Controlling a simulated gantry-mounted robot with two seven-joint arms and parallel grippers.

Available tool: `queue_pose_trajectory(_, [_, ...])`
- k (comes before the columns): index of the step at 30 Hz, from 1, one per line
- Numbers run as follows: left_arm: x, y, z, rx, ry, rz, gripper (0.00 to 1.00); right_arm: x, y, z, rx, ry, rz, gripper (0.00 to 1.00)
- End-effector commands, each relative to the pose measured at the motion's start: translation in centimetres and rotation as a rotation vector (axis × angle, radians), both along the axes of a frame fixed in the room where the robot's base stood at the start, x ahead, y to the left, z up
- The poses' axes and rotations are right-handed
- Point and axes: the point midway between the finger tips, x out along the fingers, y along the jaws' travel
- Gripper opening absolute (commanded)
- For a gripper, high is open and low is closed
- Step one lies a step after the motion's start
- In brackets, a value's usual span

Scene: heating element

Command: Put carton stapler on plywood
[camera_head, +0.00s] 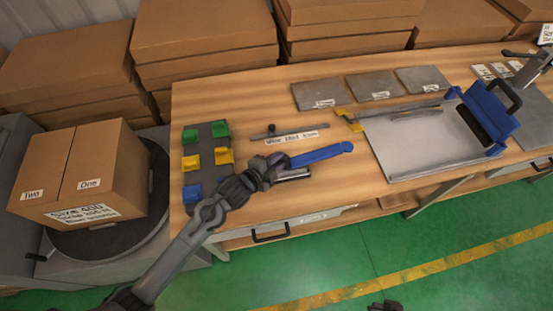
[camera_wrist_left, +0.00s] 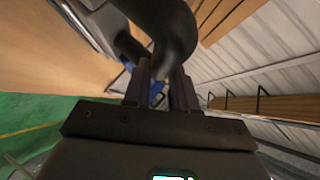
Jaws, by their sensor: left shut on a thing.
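The carton stapler (camera_head: 320,155) has a long blue handle and a silver metal part, and reaches right from my left gripper (camera_head: 264,178) over the front of the wooden table. My left gripper is shut on it at its near end. In the left wrist view, a dark curved part (camera_wrist_left: 172,30) rises above the fingers (camera_wrist_left: 161,95), with a bit of blue between them. Whether the stapler touches the table is hard to tell. No sheet is clearly plywood; flat grey sheets (camera_head: 373,87) with small labels lie at the back. A small dark part (camera_head: 385,306) at the bottom edge may be my right gripper.
A dark board (camera_head: 207,155) with green, yellow and blue holders is at the table's left. A thin metal strip (camera_head: 289,132) lies behind the stapler. A blue-ended machine with a pale plate (camera_head: 420,150) stands right. Cartons (camera_head: 90,165) stand left and behind.

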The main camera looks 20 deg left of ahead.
Motion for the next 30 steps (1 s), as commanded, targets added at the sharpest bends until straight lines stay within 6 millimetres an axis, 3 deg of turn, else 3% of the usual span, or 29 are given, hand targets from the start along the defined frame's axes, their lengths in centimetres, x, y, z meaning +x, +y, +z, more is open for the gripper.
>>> queue_pose_trajectory(6, [0.2, 0.0, 0.3, -0.003, -0.010, 0.001, 0.00, 0.0, 0.0, -0.1, 0.000, 0.000, 0.001, 0.00])
queue_pose_trajectory(7, [0.0, 0.0, -0.2, 0.000, 0.000, 0.000, 0.27, 0.0, 0.0, -0.1, -0.001, 0.000, 0.001, 0.00])
queue_pose_trajectory(12, [0.0, 0.0, -0.2, 0.000, -0.001, 0.000, 0.52, 0.0, -0.1, -0.1, -0.005, 0.000, 0.004, 0.00])
queue_pose_trajectory(23, [-0.1, 0.0, 0.1, 0.000, 0.000, 0.000, 0.52, 0.0, -0.2, 0.0, -0.010, 0.000, 0.007, 0.00])
queue_pose_trajectory(30, [-2.7, 0.8, 1.2, 0.002, 0.000, -0.001, 0.52, 0.0, -0.2, 0.4, -0.008, 0.000, 0.006, 0.00])
